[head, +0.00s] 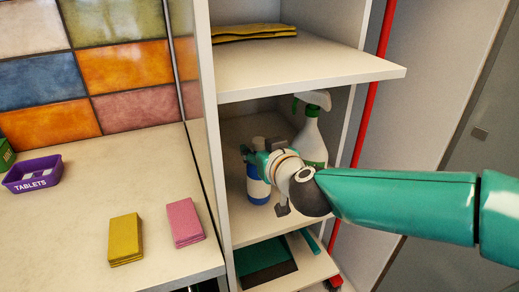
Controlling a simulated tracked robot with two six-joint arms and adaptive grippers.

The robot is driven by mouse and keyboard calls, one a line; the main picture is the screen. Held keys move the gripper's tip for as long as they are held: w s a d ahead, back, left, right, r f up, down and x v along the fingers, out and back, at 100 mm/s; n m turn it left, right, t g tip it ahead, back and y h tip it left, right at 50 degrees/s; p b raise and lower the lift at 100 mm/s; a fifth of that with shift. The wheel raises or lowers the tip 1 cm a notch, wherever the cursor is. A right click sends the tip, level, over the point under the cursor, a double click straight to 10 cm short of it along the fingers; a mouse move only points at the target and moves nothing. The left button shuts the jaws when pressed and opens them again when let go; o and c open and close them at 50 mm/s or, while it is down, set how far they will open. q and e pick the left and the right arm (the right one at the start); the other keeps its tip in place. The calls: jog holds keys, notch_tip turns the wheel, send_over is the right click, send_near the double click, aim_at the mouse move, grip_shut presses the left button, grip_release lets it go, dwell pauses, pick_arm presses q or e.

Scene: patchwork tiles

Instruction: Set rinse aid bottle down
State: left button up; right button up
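The rinse aid bottle, likely the white bottle with a blue lower part (258,190), is upright in the middle compartment of the shelf unit. It appears to stand at the shelf board, but its contact there is not clear. My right gripper (262,172) reaches in from the right and is right at the bottle, covering its upper part and right side. My own wrist hides most of the fingers, so I cannot see whether they close on the bottle. My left gripper is not in view.
A spray bottle (312,140) stands behind my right wrist in the same compartment. Folded yellow cloths (252,32) lie on the shelf above. The worktop at left holds a purple tablets tub (33,174), a yellow sponge stack (126,239) and a pink one (185,222). A red pole (375,85) stands right.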

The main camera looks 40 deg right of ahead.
jog(key=shift+r, duration=0.1)
jog(key=shift+s+r, duration=0.1)
jog(key=shift+r, duration=0.1)
jog(key=p+v, duration=0.5)
jog(key=v, duration=0.6)
jog(key=shift+s, duration=0.4)
jog(key=shift+s+a, duration=0.1)
